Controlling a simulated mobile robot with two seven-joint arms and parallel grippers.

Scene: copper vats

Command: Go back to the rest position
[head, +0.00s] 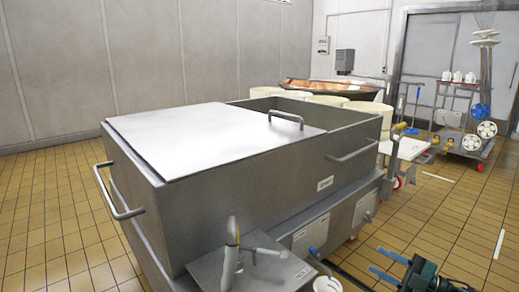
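My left gripper is not in view.
A large steel vat (320,170) with a flat lid (200,138) and side handles fills the middle. A metal fixture (233,252) stands at its near corner. Behind are pale tubs and a copper vat (330,87). A trolley (455,115) with hanging tools stands right. Tiled floor (45,200) is clear left.

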